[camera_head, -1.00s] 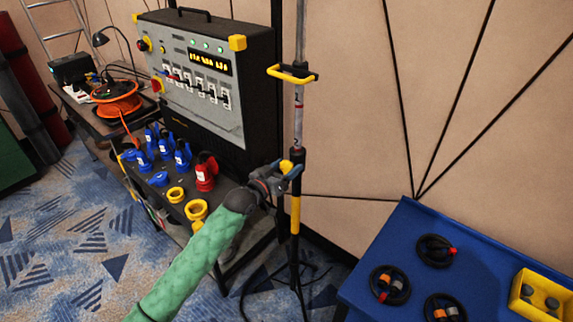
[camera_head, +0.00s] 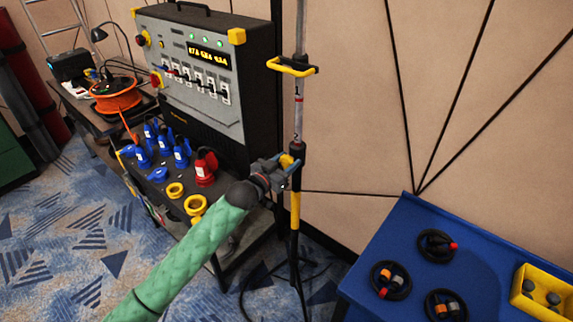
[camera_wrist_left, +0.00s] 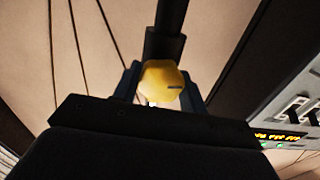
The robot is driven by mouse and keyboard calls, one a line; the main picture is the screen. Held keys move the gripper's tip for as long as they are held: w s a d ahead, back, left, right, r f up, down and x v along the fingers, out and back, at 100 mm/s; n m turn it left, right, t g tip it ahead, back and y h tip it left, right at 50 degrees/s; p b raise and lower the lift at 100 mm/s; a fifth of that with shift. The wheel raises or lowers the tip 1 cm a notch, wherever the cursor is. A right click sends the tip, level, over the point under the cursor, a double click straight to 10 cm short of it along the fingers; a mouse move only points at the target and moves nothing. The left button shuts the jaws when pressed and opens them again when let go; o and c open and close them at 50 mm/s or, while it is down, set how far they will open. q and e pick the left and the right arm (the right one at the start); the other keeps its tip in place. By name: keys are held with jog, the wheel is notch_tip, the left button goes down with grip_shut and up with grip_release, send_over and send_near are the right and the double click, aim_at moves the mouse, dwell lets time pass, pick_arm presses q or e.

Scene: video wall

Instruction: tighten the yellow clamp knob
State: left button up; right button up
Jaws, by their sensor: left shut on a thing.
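The yellow clamp knob (camera_head: 286,161) sits on the side of an upright pole (camera_head: 297,172), at the top of its black lower section. In the left wrist view the knob (camera_wrist_left: 162,82) is a rounded faceted yellow piece with a dark mark, and the black pole runs behind it. My left gripper (camera_head: 290,166) is at the knob, with its fingers on both sides, shut on it. The gripper fingers partly cover the knob in the head view. My right gripper is not in view.
A yellow handle (camera_head: 290,67) sticks out higher on the pole. A power cabinet (camera_head: 200,75) stands left, above a bench of blue, red and yellow connectors. A blue table (camera_head: 420,285) with coiled cables and a yellow bin (camera_head: 541,293) is at the right.

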pick_arm(q)
jog(key=shift+m, duration=1.2)
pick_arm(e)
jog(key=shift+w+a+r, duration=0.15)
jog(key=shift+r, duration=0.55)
pick_arm(q)
jog(key=o, duration=1)
